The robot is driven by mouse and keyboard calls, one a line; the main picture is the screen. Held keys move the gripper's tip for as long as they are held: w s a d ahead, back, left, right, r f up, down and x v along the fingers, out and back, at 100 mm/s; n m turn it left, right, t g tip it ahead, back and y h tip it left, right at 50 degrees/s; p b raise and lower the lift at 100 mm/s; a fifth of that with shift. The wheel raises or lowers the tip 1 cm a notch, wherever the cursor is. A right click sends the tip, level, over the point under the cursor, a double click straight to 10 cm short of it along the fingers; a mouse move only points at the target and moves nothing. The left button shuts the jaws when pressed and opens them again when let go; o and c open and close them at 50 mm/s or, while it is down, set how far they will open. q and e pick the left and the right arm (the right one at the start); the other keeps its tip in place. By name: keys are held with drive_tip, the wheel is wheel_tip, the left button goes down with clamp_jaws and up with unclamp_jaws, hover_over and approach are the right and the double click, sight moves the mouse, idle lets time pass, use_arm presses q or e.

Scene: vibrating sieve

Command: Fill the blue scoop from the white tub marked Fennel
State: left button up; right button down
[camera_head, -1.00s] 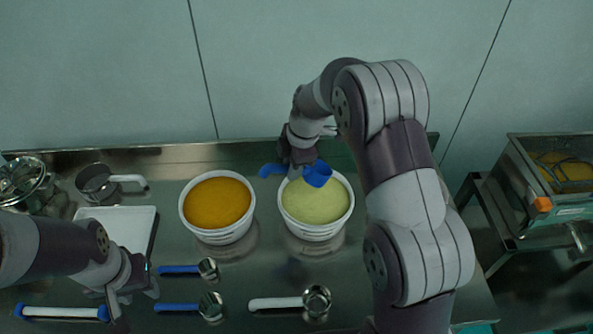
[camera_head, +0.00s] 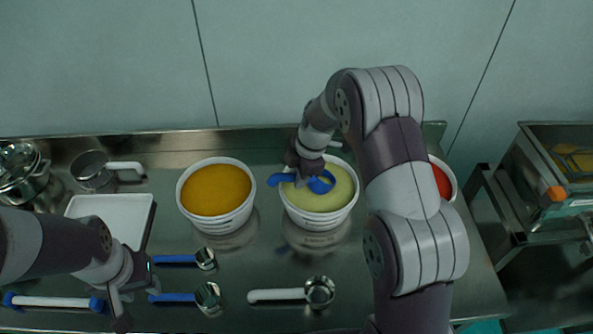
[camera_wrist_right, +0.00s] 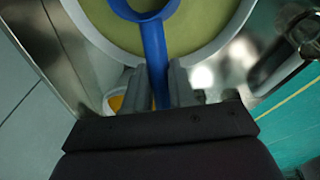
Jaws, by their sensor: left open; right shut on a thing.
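A white tub (camera_head: 318,220) holds pale green-yellow powder (camera_head: 330,203); the writing on it is too small to read. My right gripper (camera_head: 307,178) is shut on the handle of the blue scoop (camera_head: 321,184), over the tub. The right wrist view shows the blue handle (camera_wrist_right: 154,50) between the fingers (camera_wrist_right: 163,86), with the scoop's round bowl at the top edge, against the powder. I cannot tell how deep the bowl sits or what is in it. My left gripper (camera_head: 120,308) is open and empty at the front left.
A white tub of orange powder (camera_head: 217,222) stands left of the green one. A tub with red contents (camera_head: 447,184) is partly behind my right arm. Several measuring scoops (camera_head: 283,295) lie in front. A white tray (camera_head: 133,212) and a sieve (camera_head: 92,172) are at left.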

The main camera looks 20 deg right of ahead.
drive_tip(key=f+b, duration=0.1)
drive_tip(key=f, duration=0.1)
drive_tip(key=d+f, duration=0.1)
drive_tip(key=f, duration=0.1)
drive_tip(key=shift+b, duration=0.35)
drive_tip(key=shift+w+d+b, duration=0.25)
drive_tip(key=shift+d+b, duration=0.1)
drive_tip(key=shift+d, duration=0.65)
